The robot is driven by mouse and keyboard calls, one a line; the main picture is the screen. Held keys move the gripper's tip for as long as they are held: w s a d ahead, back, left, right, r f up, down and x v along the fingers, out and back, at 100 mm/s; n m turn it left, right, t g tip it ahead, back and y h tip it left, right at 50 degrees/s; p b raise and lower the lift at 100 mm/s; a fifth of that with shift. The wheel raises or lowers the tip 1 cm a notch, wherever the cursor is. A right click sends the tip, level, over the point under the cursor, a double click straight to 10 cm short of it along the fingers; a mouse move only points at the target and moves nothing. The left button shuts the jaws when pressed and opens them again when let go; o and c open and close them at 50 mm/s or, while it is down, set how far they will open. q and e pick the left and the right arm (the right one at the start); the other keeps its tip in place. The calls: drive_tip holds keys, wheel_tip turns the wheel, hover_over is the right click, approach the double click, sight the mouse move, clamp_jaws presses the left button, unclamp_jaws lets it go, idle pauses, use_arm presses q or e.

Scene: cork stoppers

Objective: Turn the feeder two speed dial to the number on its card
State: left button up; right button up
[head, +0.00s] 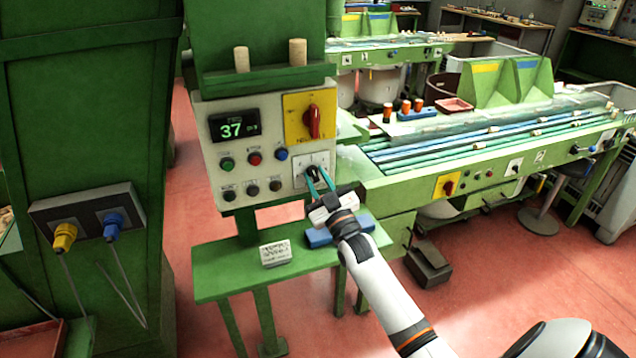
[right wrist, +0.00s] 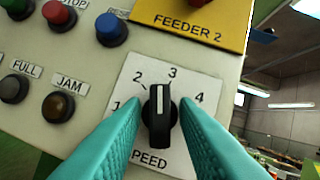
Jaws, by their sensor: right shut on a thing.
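The feeder two speed dial (right wrist: 158,118) is a black knob on a white plate marked 1 to 4, under a yellow "FEEDER 2" plate. Its white pointer line points between 2 and 3. In the head view the dial (head: 314,171) sits low on the right of the control box. My right gripper (head: 316,180) is shut on the knob, one teal finger on each side, also seen in the right wrist view (right wrist: 160,112). A small white block or card (head: 275,252) with dark marks lies on the green shelf; its writing is too small to read. My left gripper is not in view.
The grey control box (head: 212,160) carries a display reading 37, several push buttons and a red rotary switch (head: 313,121). Two corks (head: 297,52) stand on the ledge above. A blue object (head: 325,236) lies on the shelf (head: 215,275) near my wrist. A green conveyor (head: 400,185) stands to the right.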

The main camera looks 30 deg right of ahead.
drive_tip(key=shift+a+f+m+h, duration=0.1)
drive_tip(key=shift+m+h, duration=1.2)
drive_tip(key=shift+m, duration=1.5)
drive_tip(key=o, duration=0.7)
drive_tip(key=b+v, duration=0.4)
drive_tip(key=v, duration=0.8)
